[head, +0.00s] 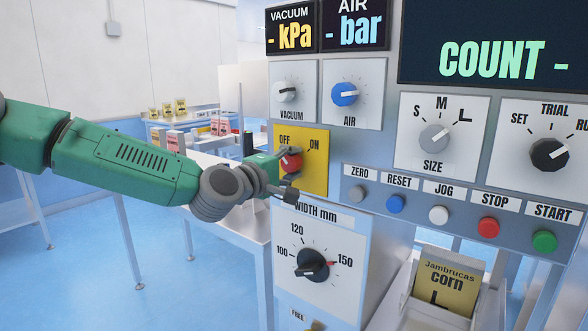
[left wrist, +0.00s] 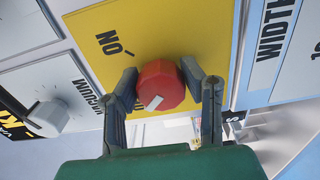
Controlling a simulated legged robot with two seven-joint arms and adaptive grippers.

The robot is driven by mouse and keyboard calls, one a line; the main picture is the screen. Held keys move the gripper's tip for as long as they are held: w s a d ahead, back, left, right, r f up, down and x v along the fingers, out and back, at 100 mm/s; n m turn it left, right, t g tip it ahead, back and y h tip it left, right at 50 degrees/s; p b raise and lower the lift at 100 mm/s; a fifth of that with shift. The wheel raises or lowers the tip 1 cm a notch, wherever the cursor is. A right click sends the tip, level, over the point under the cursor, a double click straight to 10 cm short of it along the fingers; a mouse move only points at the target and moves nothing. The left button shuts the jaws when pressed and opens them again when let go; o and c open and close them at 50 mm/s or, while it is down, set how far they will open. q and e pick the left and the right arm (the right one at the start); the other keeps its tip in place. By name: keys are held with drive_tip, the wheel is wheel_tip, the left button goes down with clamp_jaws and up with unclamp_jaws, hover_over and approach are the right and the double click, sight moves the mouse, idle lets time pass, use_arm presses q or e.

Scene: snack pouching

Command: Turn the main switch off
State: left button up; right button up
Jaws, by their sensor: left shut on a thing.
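The main switch is a red knob (head: 291,162) on a yellow plate (head: 316,180) marked OFF and ON, at the middle of the panel in the head view. My left gripper (head: 290,172) reaches it from the left and is shut on it. In the left wrist view, the two fingers of the left gripper (left wrist: 160,78) sit on either side of the red knob (left wrist: 162,86). The knob's white mark points down-left there, away from the ON label and toward the side where OFF is; the OFF label is hidden in that view. My right gripper is not in view.
Vacuum dial (head: 286,91) and air dial (head: 344,94) are above, the width dial (head: 312,265) below. Several push buttons, including the zero button (head: 357,193), are to the right. The displays show dashes. A corn pouch (head: 446,281) stands at lower right.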

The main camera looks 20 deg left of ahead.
use_arm(q)
drive_tip(key=shift+a+n, duration=0.15)
drive_tip(key=shift+n, duration=0.15)
drive_tip(key=o, duration=1.2)
drive_tip(key=shift+w+a+f, duration=0.1)
drive_tip(key=shift+c, duration=0.2)
drive_tip(key=shift+a, duration=0.1)
drive_tip(key=v, duration=1.2)
drive_tip(key=shift+f, duration=0.15)
